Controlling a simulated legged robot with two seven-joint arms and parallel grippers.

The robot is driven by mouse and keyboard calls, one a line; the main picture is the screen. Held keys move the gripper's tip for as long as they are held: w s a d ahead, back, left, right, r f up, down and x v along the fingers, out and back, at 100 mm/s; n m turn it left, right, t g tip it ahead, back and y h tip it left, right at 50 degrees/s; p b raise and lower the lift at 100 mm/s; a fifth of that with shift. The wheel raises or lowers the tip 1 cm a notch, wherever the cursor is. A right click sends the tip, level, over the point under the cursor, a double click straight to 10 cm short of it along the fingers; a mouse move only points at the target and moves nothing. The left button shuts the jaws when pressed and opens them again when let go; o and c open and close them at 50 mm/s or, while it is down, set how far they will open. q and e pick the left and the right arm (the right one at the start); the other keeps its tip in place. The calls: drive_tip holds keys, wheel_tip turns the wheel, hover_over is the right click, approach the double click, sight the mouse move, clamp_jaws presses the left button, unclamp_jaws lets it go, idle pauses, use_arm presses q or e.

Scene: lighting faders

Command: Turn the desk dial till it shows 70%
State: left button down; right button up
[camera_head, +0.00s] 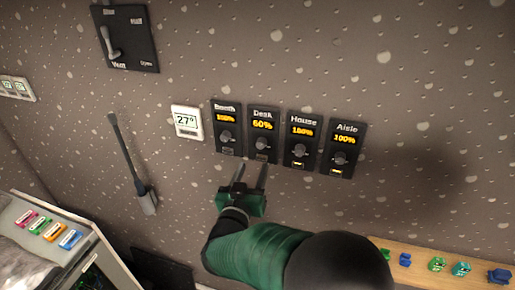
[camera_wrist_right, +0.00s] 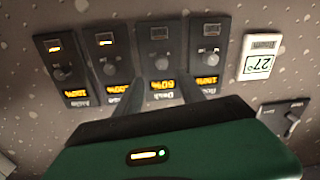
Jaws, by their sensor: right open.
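The desk dial panel (camera_head: 262,133) is on the wall, second from the left in a row of dial panels, and its orange display reads 60%. Its grey knob (camera_head: 262,143) sits below the display; it also shows in the right wrist view (camera_wrist_right: 161,63), upside down. My right gripper (camera_head: 250,168) is open, with its two fingers pointing up at the wall just below the desk panel, apart from the knob in the head view. In the wrist view the fingers reach up on both sides of the desk display. Nothing is between them. My left gripper is not in view.
The Booth panel (camera_head: 227,128) is close on the left, House (camera_head: 300,140) and Aisle (camera_head: 343,149) on the right. A thermostat (camera_head: 187,122) reads 27°. A lever switch plate (camera_head: 125,38) is at upper left. A shelf with small coloured items (camera_head: 450,268) is lower right.

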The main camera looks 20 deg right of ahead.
use_arm(q)
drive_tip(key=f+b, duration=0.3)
drive_tip(key=b, duration=0.1)
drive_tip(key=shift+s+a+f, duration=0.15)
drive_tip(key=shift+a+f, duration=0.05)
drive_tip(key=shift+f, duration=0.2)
use_arm(e)
drive_tip(key=a+v, duration=0.1)
drive_tip(key=v, duration=2.1)
drive_tip(key=shift+a+f, duration=0.2)
